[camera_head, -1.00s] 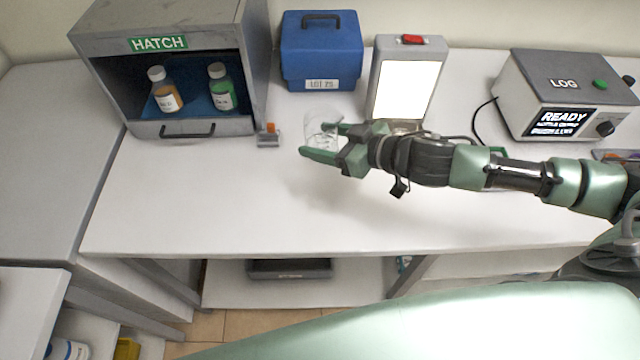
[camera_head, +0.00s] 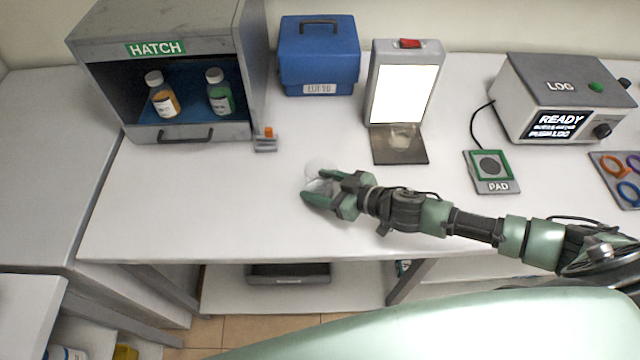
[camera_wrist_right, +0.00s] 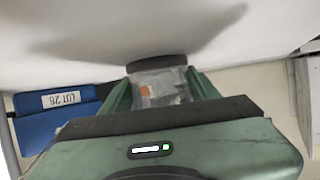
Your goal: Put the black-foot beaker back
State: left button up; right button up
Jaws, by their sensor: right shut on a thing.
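My right gripper (camera_head: 320,190) is shut on a clear glass beaker (camera_head: 319,170) over the front middle of the white table. In the right wrist view the beaker (camera_wrist_right: 160,88) shows between the two green fingers, with a dark foot (camera_wrist_right: 156,62) at the end toward the white table surface. I cannot tell whether the foot touches the table. A second clear glass vessel (camera_head: 403,137) stands on the dark base of the lit panel; its foot is not clear to me. My left gripper is not in view.
The lit panel (camera_head: 403,92), blue box (camera_head: 320,58) and hatch cabinet (camera_head: 185,132) with two bottles stand behind. A small grey block with an orange top (camera_head: 266,141) is left of the gripper. The pad (camera_head: 490,183) and log device (camera_head: 553,122) are at right. The front-left tabletop is clear.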

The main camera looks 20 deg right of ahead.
aim_at(331, 190)
jog(key=shift+f, duration=0.1)
jog(key=o, duration=1.5)
jog(key=shift+s+d, duration=0.2)
jog(key=shift+s, duration=0.05)
jog(key=b+v, duration=0.2)
jog(key=v, duration=0.7)
jog(key=shift+a+b, duration=0.1)
jog(key=shift+b, duration=0.2)
jog(key=shift+v, duration=1.35)
